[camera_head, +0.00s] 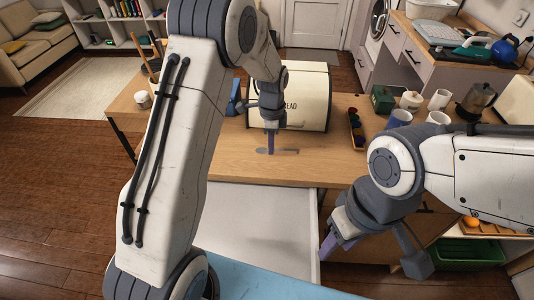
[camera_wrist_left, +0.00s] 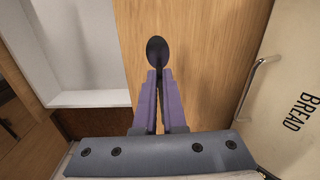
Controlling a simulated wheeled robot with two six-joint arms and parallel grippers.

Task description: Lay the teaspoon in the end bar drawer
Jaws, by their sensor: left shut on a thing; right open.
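The teaspoon (camera_wrist_left: 157,48) is dark, and its bowl sticks out beyond the purple fingertips of my left gripper (camera_wrist_left: 158,80). My left gripper (camera_head: 271,151) is shut on it, low over the wooden counter in front of the bread bin. The teaspoon (camera_head: 289,151) shows there as a thin grey shape; I cannot tell if it touches the counter. The end bar drawer (camera_head: 260,215) is pulled out, white and empty where visible; my left arm hides its left part. It also shows in the left wrist view (camera_wrist_left: 85,40). My right gripper (camera_head: 337,245) is open, beside the drawer's right edge.
The cream bread bin (camera_head: 303,95) stands just behind my left gripper. A tray of small coloured pots (camera_head: 355,127), mugs (camera_head: 399,118) and a coffee pot (camera_head: 478,100) stand to the right. A green crate (camera_head: 468,252) is low at right. Counter between bin and drawer is mostly clear.

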